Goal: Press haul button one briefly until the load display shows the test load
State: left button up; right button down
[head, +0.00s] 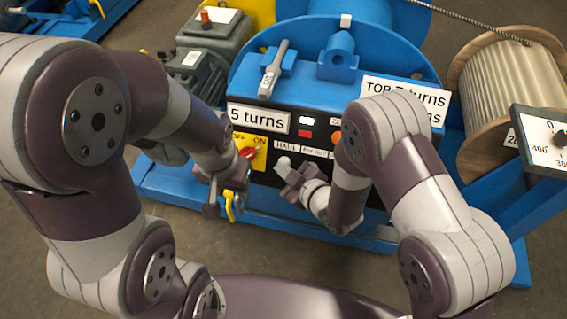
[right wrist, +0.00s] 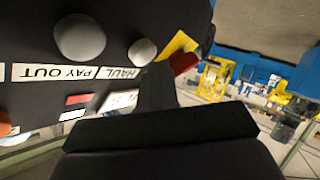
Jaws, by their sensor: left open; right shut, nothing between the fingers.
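The dark control panel (head: 318,122) is on the front of the blue winch. Its HAUL label (head: 287,146) has a pale round button (head: 283,162) below it. In the right wrist view the panel appears upside down, with the HAUL button (right wrist: 142,52) beside a larger grey button (right wrist: 80,37) near PAY OUT. My right gripper (head: 291,172) is shut and empty, its tip close to the HAUL button; I cannot tell whether it touches. My left gripper (head: 225,201) is open beside a yellow lever (head: 230,207). A white dial (head: 543,138) marked 0, 300 and 400 stands at the right.
A red knob (head: 247,152) sits on the yellow OFF/ON plate, left of HAUL. A "5 turns" label (head: 258,118) is on the panel. A rope spool (head: 512,75) stands at the right and a grey motor (head: 212,42) at the back left. Blue frame rails run along the front.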

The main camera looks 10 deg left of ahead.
jog(key=shift+w+f, duration=0.25)
jog(key=shift+w, duration=0.2)
dwell(0.6)
jog(key=shift+s, duration=0.1)
dwell(0.4)
jog(key=shift+s+r, duration=0.45)
jog(key=shift+s, duration=0.3)
jog(key=s, duration=0.1)
jog(key=s+r+p, duration=0.1)
jog(key=s, duration=0.1)
jog(key=s+r+p, duration=0.1)
jog(key=shift+s+r, duration=0.1)
jog(key=shift+s, duration=0.15)
dwell(0.4)
